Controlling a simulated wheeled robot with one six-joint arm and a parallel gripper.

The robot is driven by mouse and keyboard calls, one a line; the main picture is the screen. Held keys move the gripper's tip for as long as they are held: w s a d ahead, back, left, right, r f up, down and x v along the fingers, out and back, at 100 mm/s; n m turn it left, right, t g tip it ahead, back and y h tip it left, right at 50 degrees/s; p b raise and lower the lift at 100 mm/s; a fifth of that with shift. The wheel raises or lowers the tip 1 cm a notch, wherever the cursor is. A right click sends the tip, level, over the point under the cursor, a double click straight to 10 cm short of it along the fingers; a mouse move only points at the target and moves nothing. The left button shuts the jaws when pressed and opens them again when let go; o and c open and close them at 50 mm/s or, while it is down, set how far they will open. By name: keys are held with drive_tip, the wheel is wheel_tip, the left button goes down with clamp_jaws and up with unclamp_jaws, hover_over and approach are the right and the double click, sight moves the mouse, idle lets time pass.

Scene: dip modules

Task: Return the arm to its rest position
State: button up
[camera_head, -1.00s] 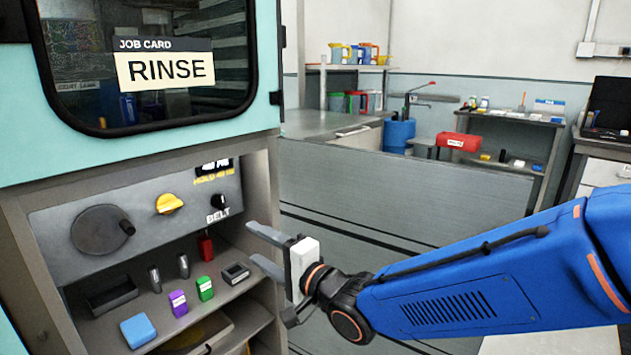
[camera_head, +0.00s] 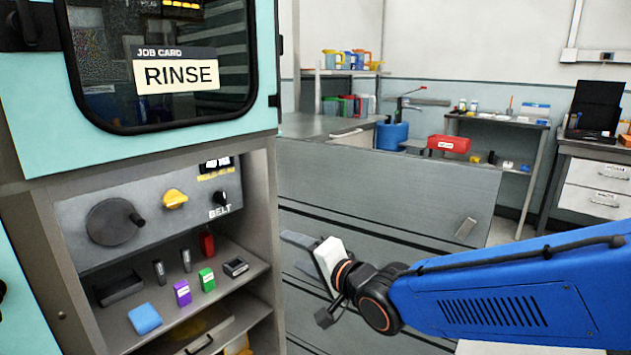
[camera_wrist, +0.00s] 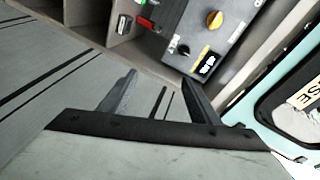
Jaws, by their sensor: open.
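My gripper (camera_head: 292,254) is open and empty, held in the air to the right of the teal machine's (camera_head: 153,152) lower opening. In the wrist view its two spread fingers (camera_wrist: 158,90) have nothing between them. My blue arm reaches in from the right edge of the head view. The grey control panel (camera_head: 70,215) with a yellow knob (camera_head: 175,198) and a round black dial (camera_head: 113,222) is left of the gripper. The panel also shows at the top of the wrist view (camera_wrist: 225,62).
A shelf (camera_head: 238,290) under the panel holds a blue block (camera_head: 145,319), a purple block (camera_head: 182,292), a green block (camera_head: 207,280) and a red piece (camera_head: 207,243). A grey bench (camera_head: 390,185) lies behind the gripper.

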drive_tip(key=s+d+f+n+g+h, duration=0.1)
drive_tip(key=s+d+f+h, duration=0.1)
drive_tip(key=d, duration=0.5)
drive_tip(key=s+d+f+n+g+h, duration=0.1)
drive_tip(key=d+h, duration=0.2)
drive_tip(key=d, duration=0.4)
drive_tip(key=s+d+f+n+h, duration=0.1)
drive_tip(key=s+d+f+h, duration=0.1)
drive_tip(key=d, duration=0.6)
drive_tip(key=s+d+f+n+g+h, duration=0.1)
drive_tip(key=s+d+f+n+g, duration=0.1)
drive_tip(key=s+d, duration=0.3)
drive_tip(key=s+d+f+n+g+h, duration=0.1)
drive_tip(key=s+d, duration=0.4)
drive_tip(key=s, duration=0.7)
drive_tip(key=shift+d+f+n+g+h, duration=0.4)
drive_tip(key=shift+g+h, duration=0.1)
drive_tip(key=shift+g, duration=0.7)
